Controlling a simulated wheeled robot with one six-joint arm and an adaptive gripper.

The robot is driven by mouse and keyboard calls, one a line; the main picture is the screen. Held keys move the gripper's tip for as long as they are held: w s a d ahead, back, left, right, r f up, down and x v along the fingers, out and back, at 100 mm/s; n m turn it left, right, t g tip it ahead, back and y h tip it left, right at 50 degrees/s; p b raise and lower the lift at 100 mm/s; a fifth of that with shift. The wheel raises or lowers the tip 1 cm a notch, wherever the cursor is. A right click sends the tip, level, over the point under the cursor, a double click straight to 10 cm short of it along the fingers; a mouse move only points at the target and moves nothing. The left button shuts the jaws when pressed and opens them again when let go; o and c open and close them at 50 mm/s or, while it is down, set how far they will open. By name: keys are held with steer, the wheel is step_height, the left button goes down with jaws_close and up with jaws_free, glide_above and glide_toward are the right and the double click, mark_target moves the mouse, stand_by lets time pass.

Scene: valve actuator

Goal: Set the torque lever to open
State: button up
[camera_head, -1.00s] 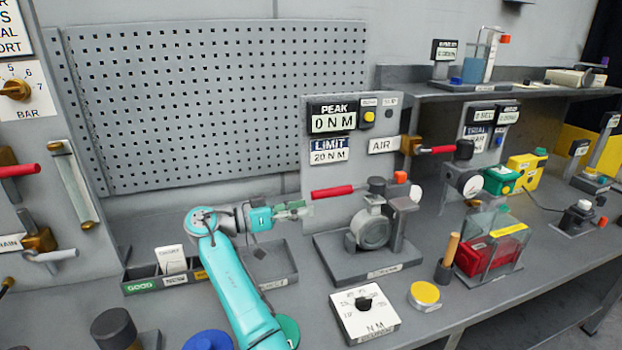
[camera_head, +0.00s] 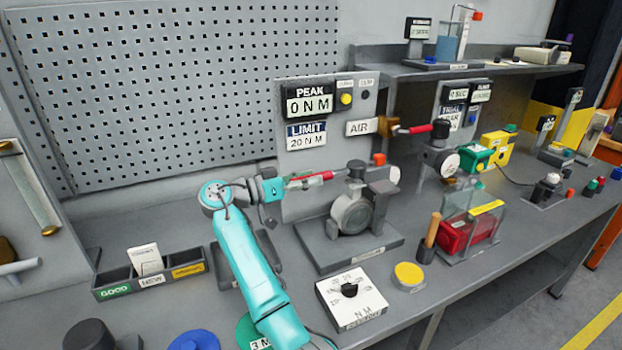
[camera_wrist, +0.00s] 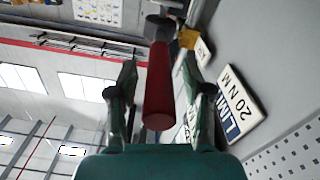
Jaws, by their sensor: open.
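The torque lever (camera_head: 318,177) is a red handle reaching left from the dark hub (camera_head: 356,169) on top of the grey valve actuator (camera_head: 352,214). My gripper (camera_head: 305,182) is at the lever's free left end in the head view. In the wrist view, the red lever (camera_wrist: 158,90) lies between the two spread green fingers of my gripper (camera_wrist: 159,75). The fingers stand open on either side, with gaps showing between them and the lever. The lever's far end meets a dark hub (camera_wrist: 159,28).
The panel behind carries the PEAK display (camera_head: 310,102), reading 0 N M, and the LIMIT plate (camera_head: 306,135). A second red-handled lever (camera_head: 412,130) sits by the AIR label (camera_head: 361,127). A dial box (camera_head: 350,298) and a yellow button (camera_head: 408,276) stand in front.

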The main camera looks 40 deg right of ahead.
steer(key=shift+s+d, duration=0.15)
steer(key=shift+d, duration=0.25)
jaws_close()
